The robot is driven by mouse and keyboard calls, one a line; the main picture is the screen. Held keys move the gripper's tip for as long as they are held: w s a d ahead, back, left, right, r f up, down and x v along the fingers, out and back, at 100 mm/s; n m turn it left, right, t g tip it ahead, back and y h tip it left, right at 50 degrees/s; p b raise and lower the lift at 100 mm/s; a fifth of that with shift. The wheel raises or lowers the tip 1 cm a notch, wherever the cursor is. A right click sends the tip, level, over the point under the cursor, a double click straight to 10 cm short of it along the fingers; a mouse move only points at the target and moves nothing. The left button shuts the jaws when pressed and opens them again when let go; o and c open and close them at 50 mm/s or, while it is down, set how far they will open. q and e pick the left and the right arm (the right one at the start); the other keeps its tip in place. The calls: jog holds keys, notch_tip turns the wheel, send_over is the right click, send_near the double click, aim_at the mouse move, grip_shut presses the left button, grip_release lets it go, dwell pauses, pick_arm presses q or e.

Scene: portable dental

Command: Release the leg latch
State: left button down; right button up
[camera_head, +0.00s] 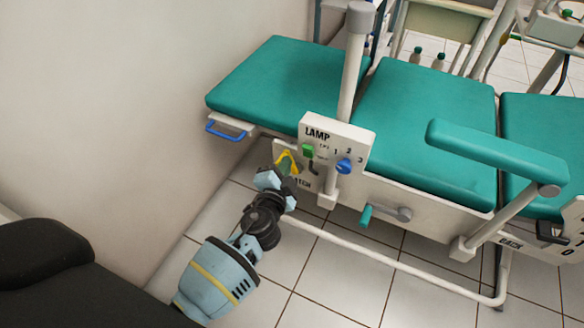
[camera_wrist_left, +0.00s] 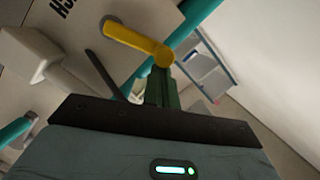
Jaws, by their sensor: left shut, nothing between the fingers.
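The yellow latch lever (camera_head: 287,157) is on the white side panel of the teal dental chair, below the lamp box; the label under it is partly hidden. In the left wrist view the lever (camera_wrist_left: 138,42) runs from a round pivot to a bent end. My left gripper (camera_head: 283,168) reaches up to the lever from below. Its green fingers (camera_wrist_left: 158,84) are shut with nothing between them, and their tips are at the lever's bent end; I cannot tell whether they touch. My right gripper is not in view.
The lamp box (camera_head: 337,145) with a green switch and blue knob sits just above right of the gripper. A blue handle (camera_head: 226,131) sticks out at left. A teal-gripped crank (camera_head: 385,214) and an armrest (camera_head: 495,155) are at right.

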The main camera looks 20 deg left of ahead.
pick_arm(q)
jog(key=a+n, duration=0.1)
jog(key=a+f+n+h+p, duration=0.1)
jog(key=a+n, duration=0.1)
jog(key=a+f+n+p, duration=0.1)
jog(key=a+n, duration=0.1)
jog(key=shift+w+a+g+h, duration=0.1)
jog(key=shift+g+h, duration=0.3)
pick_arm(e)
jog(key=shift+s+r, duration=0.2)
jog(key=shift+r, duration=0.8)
pick_arm(q)
jog(key=shift+f, duration=0.1)
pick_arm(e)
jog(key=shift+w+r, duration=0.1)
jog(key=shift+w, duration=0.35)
